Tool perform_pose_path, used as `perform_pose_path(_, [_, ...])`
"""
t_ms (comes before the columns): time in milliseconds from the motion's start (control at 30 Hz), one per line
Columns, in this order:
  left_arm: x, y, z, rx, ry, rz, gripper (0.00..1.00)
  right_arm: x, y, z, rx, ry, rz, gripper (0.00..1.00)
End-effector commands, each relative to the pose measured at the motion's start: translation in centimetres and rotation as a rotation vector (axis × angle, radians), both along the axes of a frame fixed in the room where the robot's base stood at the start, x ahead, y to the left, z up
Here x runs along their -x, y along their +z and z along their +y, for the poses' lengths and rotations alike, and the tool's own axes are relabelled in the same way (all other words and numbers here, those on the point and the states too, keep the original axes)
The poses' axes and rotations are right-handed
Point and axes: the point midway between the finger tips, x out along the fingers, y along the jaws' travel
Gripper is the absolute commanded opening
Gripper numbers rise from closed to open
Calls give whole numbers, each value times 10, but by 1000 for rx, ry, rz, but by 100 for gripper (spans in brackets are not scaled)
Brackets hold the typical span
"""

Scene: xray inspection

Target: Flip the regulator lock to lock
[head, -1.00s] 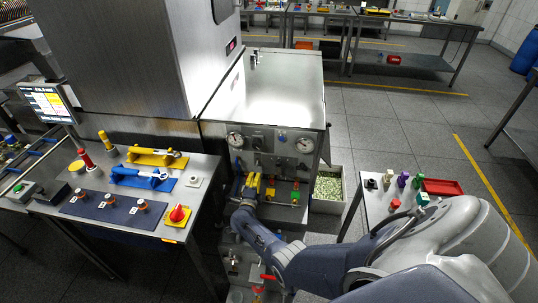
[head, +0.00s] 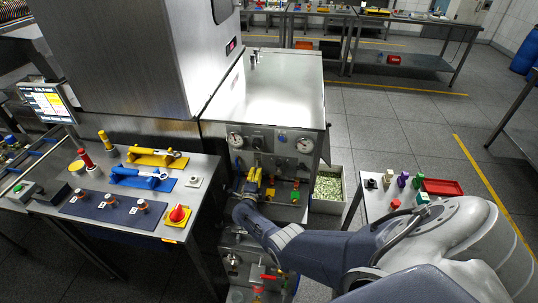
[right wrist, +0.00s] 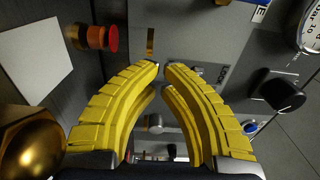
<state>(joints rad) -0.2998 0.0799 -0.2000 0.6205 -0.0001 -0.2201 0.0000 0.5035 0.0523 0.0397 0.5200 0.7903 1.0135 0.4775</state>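My right gripper (head: 255,176) is in front of the grey regulator panel (head: 280,160) below the steel cabinet top. In the right wrist view its yellow fingers (right wrist: 162,67) curve together, their tips almost meeting with a thin gap and nothing seen between them. A "LOCK" label (right wrist: 224,76) is on the panel just right of the fingertips. A small metal part (right wrist: 198,72) shows beside it, partly hidden by the right finger; I cannot tell its position or whether the finger touches it. My left gripper is out of view.
Two gauges (head: 235,140) (head: 305,145) flank the panel. Near the fingers are a red-orange knob (right wrist: 96,38), a black knob (right wrist: 278,92) and a brass fitting (right wrist: 30,140). The control table (head: 205,180) is at left, a small side table (head: 375,212) at right.

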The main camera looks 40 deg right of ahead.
Motion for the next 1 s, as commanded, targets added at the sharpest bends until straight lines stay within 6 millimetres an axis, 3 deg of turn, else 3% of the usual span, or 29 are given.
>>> perform_pose_path(1000, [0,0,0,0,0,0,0,0,25,1,-1,0,1,0])
